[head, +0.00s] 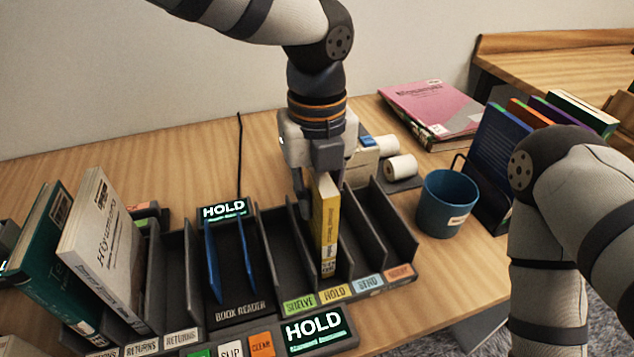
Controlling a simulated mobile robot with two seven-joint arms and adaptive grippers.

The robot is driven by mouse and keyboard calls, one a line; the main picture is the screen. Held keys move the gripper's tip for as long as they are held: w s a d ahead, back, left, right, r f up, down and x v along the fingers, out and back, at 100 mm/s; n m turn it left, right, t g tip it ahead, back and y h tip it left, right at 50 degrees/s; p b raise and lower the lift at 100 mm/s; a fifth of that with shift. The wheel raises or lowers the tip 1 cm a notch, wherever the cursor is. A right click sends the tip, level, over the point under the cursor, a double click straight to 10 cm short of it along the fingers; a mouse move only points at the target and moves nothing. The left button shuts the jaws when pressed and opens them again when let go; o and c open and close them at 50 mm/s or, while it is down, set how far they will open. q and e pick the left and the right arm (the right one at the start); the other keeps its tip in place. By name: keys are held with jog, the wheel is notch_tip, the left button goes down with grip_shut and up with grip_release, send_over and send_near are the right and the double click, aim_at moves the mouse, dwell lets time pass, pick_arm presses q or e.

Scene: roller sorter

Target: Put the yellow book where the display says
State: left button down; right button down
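The yellow book (329,232) stands upright, spine to the front, between dark dividers of the sorter (264,240). Its lower end is just behind the yellow HOLD label (334,293); whether it rests on the slot floor is hard to see. My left gripper (318,185) points down over the book's top rear, its fingers on either side and apparently shut on it; the contact is partly hidden. The front display (314,326) reads HOLD, as does a small screen (224,210) behind the book reader (238,285). My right arm is at the right, its gripper out of view.
Slots labelled SHELVE (299,305) and SEND (368,283) flank the HOLD slot. A white book (100,240) and a green book (40,235) lean at the left.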

pick_arm(q)
jog(key=shift+f, duration=0.5)
dwell(0.4)
jog(key=c, duration=1.4)
grip_release()
jog(key=shift+f, duration=0.1)
notch_tip(320, 180, up, 12)
jog(key=shift+r, duration=0.1)
